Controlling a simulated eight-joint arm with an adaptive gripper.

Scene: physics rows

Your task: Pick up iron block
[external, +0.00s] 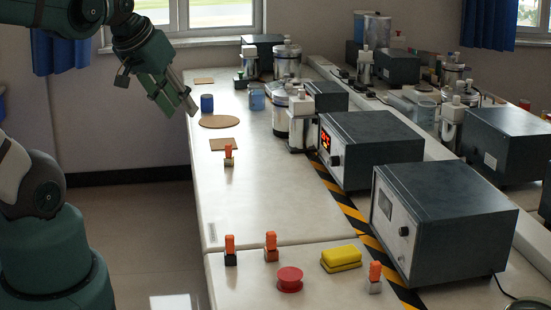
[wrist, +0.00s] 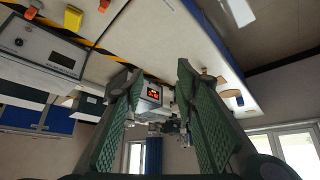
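Several small blocks with orange tops stand on the white bench. One with a grey base (external: 375,286) is at the front right, one with a dark base (external: 230,259) at the front left, one with a brownish base (external: 271,255) between them, and another (external: 229,162) farther back. I cannot tell for certain which is iron. My gripper (external: 190,108) is high at the left, beyond the bench's left edge and apart from all blocks. In the wrist view its two fingers (wrist: 157,72) are spread with nothing between them. An orange-topped block (wrist: 32,9) shows at that view's upper left.
A yellow block (external: 341,258) and a red spool-like piece (external: 289,279) are at the bench front. Grey instrument boxes (external: 370,147) line the right side behind a striped strip. Blue containers (external: 207,103) and metal vessels (external: 287,60) stand farther back.

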